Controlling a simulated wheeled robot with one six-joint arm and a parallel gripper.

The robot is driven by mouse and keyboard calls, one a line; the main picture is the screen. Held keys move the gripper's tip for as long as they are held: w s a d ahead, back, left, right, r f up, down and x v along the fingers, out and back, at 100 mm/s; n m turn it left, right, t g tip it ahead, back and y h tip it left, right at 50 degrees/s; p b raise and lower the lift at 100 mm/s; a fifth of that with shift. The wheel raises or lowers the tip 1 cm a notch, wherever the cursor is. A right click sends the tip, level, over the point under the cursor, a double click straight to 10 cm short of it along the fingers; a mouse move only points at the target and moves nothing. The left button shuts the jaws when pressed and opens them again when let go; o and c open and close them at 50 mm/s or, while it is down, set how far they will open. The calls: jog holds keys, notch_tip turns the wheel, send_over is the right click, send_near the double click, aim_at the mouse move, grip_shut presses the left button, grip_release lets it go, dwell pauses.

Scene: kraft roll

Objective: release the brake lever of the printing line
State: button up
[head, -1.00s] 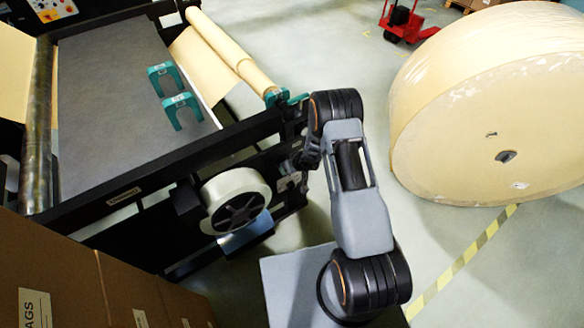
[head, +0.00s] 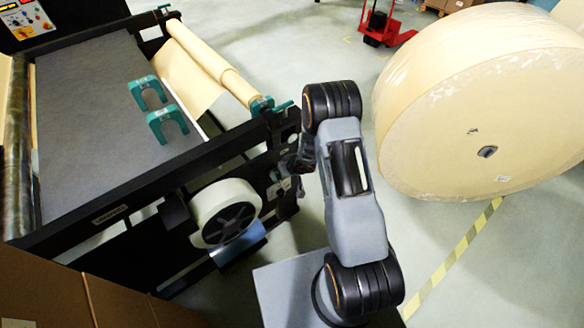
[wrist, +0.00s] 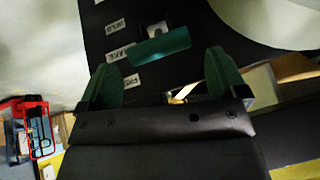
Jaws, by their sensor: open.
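In the wrist view a teal lever handle (wrist: 160,48) sits on a black panel (wrist: 180,17), with a pale metal pivot above it. A column of small white labels (wrist: 117,53) lies to its left, too blurred to read surely. My gripper (wrist: 162,66) is open and empty. Its two green fingers stand apart, and the handle appears just beyond and between their tips; I see no contact. In the head view my gripper (head: 290,172) is small and partly hidden by my arm, beside the printing line's frame (head: 180,165). The lever cannot be made out there.
A white roll (head: 226,212) sits low in the machine's side. A paper roll on a shaft (head: 220,57) lies above. Two teal clamps (head: 168,122) rest on the grey deck. A huge kraft roll (head: 480,100) stands right. Cardboard boxes (head: 60,290) fill the lower left.

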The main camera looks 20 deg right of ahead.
jog(key=p+v, duration=0.1)
jog(key=v, duration=0.7)
jog(key=shift+r, duration=0.1)
dwell(0.4)
jog(key=s+d+f+g+h, duration=0.1)
jog(key=s+d+h, duration=0.1)
jog(key=d+h, duration=0.15)
jog(key=s+d+r+m+g+h, duration=0.1)
jog(key=s+d+r, duration=0.15)
jog(key=r, duration=0.25)
jog(key=s+d+r+g+h, duration=0.1)
jog(key=s+d+r+h, duration=0.15)
jog(key=r, duration=0.25)
jog(key=s+a+r+y, duration=0.1)
jog(key=s+a+r, duration=0.2)
jog(key=r, duration=0.4)
jog(key=s+a+r+m+t+y, duration=0.1)
jog(key=s+a+r, duration=0.2)
jog(key=s+r, duration=0.2)
jog(key=s+a+r+m+t+y, duration=0.1)
jog(key=s+a+r, duration=0.2)
jog(key=r, duration=0.5)
jog(key=shift+s+a+r, duration=0.35)
jog(key=shift+s+r, duration=0.05)
jog(key=shift+s, duration=0.35)
